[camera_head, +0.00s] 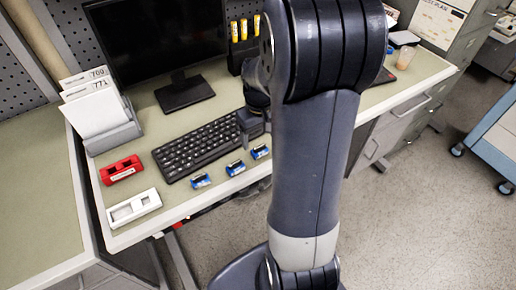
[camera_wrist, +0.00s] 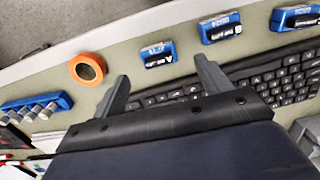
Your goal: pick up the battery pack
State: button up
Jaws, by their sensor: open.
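Three blue packs with dark and white labels lie in a row along the desk's front edge. In the head view they are the left pack (camera_head: 200,180), the middle pack (camera_head: 235,167) and the right pack (camera_head: 259,151). The wrist view shows them too, the nearest pack (camera_wrist: 158,54), another (camera_wrist: 220,28) and a third (camera_wrist: 296,18). I cannot tell which one is the battery pack. My gripper (camera_head: 251,127) is open and empty near the keyboard's right end. In the wrist view its fingers (camera_wrist: 163,85) point toward the nearest pack, which lies just beyond and between the tips.
The black keyboard (camera_head: 203,147) lies behind the packs. An orange ring (camera_wrist: 87,69) and a blue holder with several cylinders (camera_wrist: 38,108) lie left in the wrist view. A red tray (camera_head: 121,170) and white tray (camera_head: 133,207) sit at the desk's left. My arm hides the desk's middle.

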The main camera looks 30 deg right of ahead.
aim_at(260, 147)
jog(key=shift+d+f+p, duration=0.1)
jog(key=shift+f+p, duration=0.35)
jog(key=shift+f, duration=2.4)
jog(key=c, duration=1.1)
notch_tip(260, 147, up, 10)
jog(key=shift+r+b, duration=0.1)
jog(key=shift+b, duration=0.2)
